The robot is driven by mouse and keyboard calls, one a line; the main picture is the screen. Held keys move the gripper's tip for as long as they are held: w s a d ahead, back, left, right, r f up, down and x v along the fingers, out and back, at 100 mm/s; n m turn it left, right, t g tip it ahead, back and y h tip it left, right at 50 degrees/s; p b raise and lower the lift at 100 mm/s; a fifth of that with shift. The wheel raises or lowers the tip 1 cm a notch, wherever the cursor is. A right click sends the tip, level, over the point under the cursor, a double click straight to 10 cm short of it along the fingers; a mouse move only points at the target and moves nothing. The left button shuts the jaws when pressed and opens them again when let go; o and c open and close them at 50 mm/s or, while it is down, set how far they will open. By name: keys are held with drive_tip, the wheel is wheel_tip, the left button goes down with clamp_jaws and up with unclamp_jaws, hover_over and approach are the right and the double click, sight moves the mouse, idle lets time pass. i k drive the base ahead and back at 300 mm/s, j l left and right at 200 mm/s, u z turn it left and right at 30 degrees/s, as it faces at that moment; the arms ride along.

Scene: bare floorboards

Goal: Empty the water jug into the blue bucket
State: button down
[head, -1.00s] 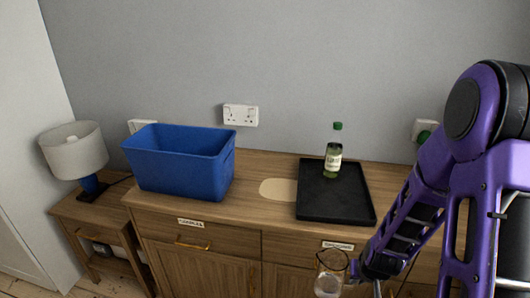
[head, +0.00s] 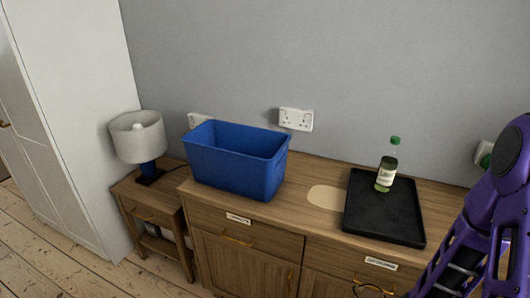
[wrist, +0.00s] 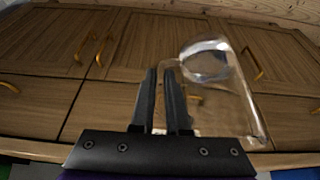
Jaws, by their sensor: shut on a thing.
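The clear glass water jug (wrist: 240,105) shows in the wrist view, just right of my gripper's fingers. My gripper (wrist: 163,75) is shut on the jug, apparently by its handle, and holds it in front of the cabinet doors. Any water in it is hard to make out. In the head view only a bit of the jug's rim (head: 372,290) shows at the bottom edge. The blue bucket (head: 232,170), a rectangular open tub, stands upright on the left end of the wooden sideboard, well left of my gripper. Its inside bottom is hidden.
A black tray (head: 380,228) with a green bottle (head: 387,172) on it stands on the sideboard's right. A pale oval mat (head: 326,197) lies between tray and bucket. A lamp (head: 138,140) stands on a side table (head: 150,200) at left.

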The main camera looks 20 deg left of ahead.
sight(250, 162)
drive_tip(key=j+z, duration=0.1)
drive_tip(key=j, duration=1.1)
drive_tip(key=j+z, duration=0.1)
drive_tip(key=j, duration=1.05)
drive_tip(key=k+j+z, duration=0.1)
drive_tip(key=j, duration=1.05)
